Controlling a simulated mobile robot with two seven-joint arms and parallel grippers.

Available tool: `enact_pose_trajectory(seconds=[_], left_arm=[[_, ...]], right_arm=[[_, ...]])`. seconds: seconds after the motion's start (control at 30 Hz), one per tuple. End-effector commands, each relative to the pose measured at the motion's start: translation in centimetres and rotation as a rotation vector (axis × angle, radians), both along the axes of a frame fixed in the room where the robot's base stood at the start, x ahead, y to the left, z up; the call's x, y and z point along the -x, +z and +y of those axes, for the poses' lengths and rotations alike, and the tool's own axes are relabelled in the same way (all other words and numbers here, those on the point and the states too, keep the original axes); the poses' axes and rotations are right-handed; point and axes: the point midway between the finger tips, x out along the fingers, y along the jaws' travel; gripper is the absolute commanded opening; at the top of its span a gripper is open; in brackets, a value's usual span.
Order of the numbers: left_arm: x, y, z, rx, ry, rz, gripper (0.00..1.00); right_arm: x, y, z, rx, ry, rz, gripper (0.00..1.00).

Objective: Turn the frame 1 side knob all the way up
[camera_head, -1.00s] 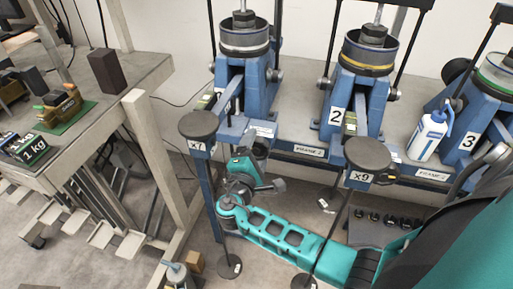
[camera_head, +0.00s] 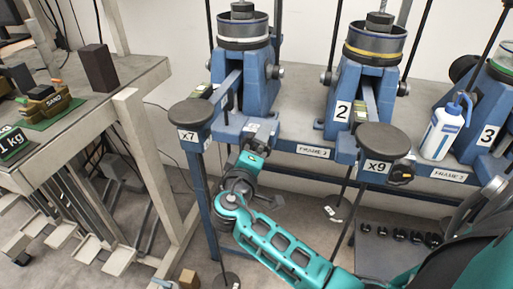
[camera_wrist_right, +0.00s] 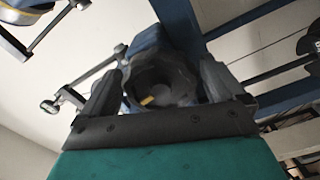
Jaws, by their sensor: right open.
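Frame 1 (camera_head: 243,85) is the leftmost blue lever frame in the head view, with the round X7 pan (camera_head: 190,112) at its front. Its side knob (camera_wrist_right: 176,90) is dark and scalloped, with a yellow mark at its hollow centre, in the right wrist view. My right gripper (camera_wrist_right: 163,76) is open, with one finger on each side of the knob; I cannot tell whether they touch it. In the head view my teal right arm reaches in low to the front of frame 1, and the knob and fingertips are hidden there. My left gripper is not in view.
Frame 2 (camera_head: 366,75) with its X9 pan (camera_head: 384,140) stands right of the arm. A white bottle (camera_head: 444,132) stands between frames 2 and 3. A worktable (camera_head: 125,78) with weights is at left. Several dark weights lie on a low shelf at lower right.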

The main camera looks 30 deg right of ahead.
Motion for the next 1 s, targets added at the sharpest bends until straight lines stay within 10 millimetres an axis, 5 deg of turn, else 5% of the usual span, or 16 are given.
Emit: enact_pose_trajectory(seconds=[0.6, 1.0], left_arm=[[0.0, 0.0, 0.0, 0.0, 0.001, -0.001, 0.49], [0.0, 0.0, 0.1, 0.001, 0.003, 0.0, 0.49]], right_arm=[[3.5, -0.1, 4.3, -0.001, 0.005, 0.002, 0.96], [3.9, -0.1, 4.7, -0.002, 0.006, 0.004, 0.96]])
